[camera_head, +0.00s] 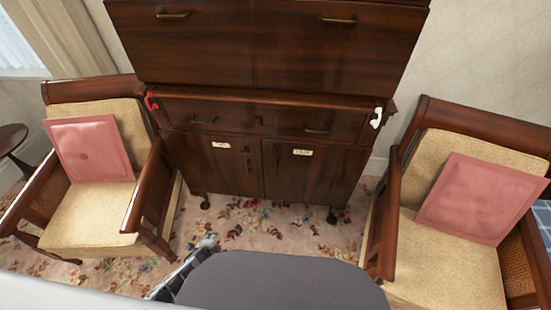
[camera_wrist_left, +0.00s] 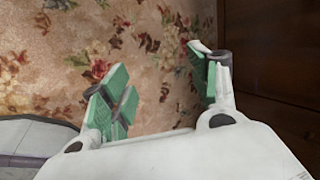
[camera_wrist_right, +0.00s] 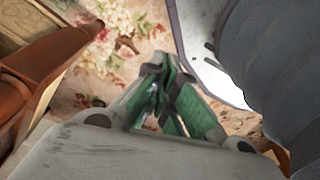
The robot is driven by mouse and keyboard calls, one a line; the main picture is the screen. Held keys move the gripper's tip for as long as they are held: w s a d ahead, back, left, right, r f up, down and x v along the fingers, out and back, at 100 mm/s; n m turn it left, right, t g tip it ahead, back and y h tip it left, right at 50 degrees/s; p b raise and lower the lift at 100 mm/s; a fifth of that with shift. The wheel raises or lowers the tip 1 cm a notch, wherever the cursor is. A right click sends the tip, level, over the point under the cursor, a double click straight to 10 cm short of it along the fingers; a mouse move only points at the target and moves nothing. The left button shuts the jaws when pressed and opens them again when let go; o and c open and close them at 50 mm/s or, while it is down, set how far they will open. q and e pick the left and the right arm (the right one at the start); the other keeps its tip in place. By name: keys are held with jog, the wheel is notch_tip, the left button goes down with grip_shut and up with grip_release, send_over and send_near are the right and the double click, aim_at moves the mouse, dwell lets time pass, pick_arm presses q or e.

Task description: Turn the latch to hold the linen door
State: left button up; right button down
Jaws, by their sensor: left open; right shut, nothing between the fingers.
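A dark wooden cabinet (camera_head: 250,110) stands ahead with two lower doors. The left door (camera_head: 205,168) has a small pale label (camera_head: 221,144). The right door (camera_head: 310,175) has another label (camera_head: 302,152). The lettering is too small to read, so I cannot tell which door is linen. Both doors look closed. Small dark fittings (camera_head: 249,166) sit near their meeting edges; I cannot make out a latch. My left gripper (camera_head: 207,244) is open and empty below and in front of the cabinet, also in the left wrist view (camera_wrist_left: 162,90). My right gripper (camera_wrist_right: 167,82) is shut and empty.
A red piece (camera_head: 152,101) and a white piece (camera_head: 377,117) sit at the cabinet's left and right ends. Armchairs with pink cushions stand left (camera_head: 92,150) and right (camera_head: 478,198). Flowered carpet (camera_head: 270,222) lies clear before the cabinet.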

pick_arm(q)
jog(key=w+d+r+m+t+b, duration=0.2)
jog(key=w+r+m+t+b, duration=0.15)
jog(key=w+r+m, duration=0.35)
jog(key=w+d+r+m+t+b, duration=0.25)
jog(key=w+r+b, duration=0.3)
jog(key=w, duration=0.35)
jog(key=w+d+r+m+t+h+b, duration=0.1)
jog(key=d+r+m+t+b, duration=0.1)
jog(key=r, duration=0.5)
jog(key=w+d+r+m+t+h+b, duration=0.1)
jog(key=d+r+m+t+b, duration=0.2)
jog(key=d+r+m+b, duration=0.2)
jog(key=shift+w+d+r+m+b, duration=0.2)
jog(key=shift+w+r+m+b, duration=0.35)
jog(key=shift+r+m, duration=1.1)
pick_arm(e)
jog(key=w+a+r+y, duration=0.1)
jog(key=w+a+r, duration=0.2)
jog(key=w+r, duration=0.6)
jog(key=shift+a+r+t, duration=0.15)
jog(key=shift+r+t, duration=0.25)
jog(key=shift+r, duration=1.15)
